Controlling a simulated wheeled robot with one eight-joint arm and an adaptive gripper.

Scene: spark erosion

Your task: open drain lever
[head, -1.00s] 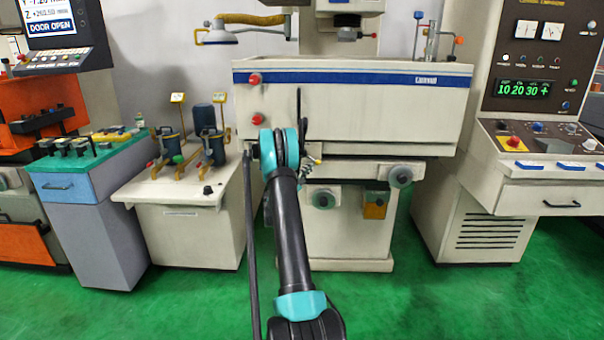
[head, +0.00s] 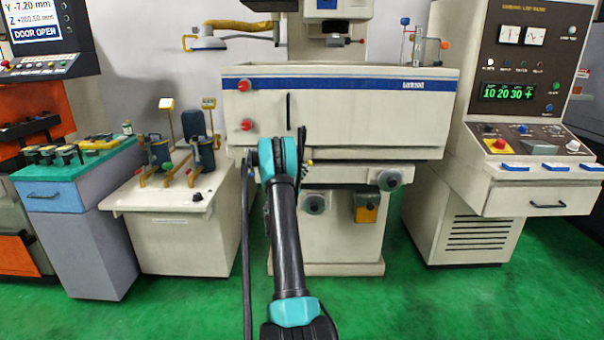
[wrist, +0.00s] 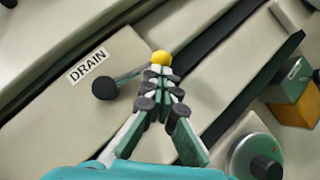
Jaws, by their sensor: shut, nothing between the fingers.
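The drain lever shows in the wrist view as a black round hub, a thin grey rod (wrist: 130,75) and a yellow ball knob (wrist: 161,59). It is mounted on the beige panel by the white DRAIN label (wrist: 87,66). The rod runs from the hub toward the upper right. My gripper (wrist: 160,76) is shut with nothing between its fingers. Its tips are right at the knob end of the lever; I cannot tell whether they touch it. In the head view my arm hides most of the lever, and a small yellow spot (head: 310,162) shows beside my gripper.
The machine tank (head: 350,115) is above the lever, with red knobs on its left. Below are round handwheels (head: 389,180) and an orange-yellow box (head: 366,208). A bench with clamps (head: 165,215) stands left, a control cabinet (head: 530,120) right. Green floor is free in front.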

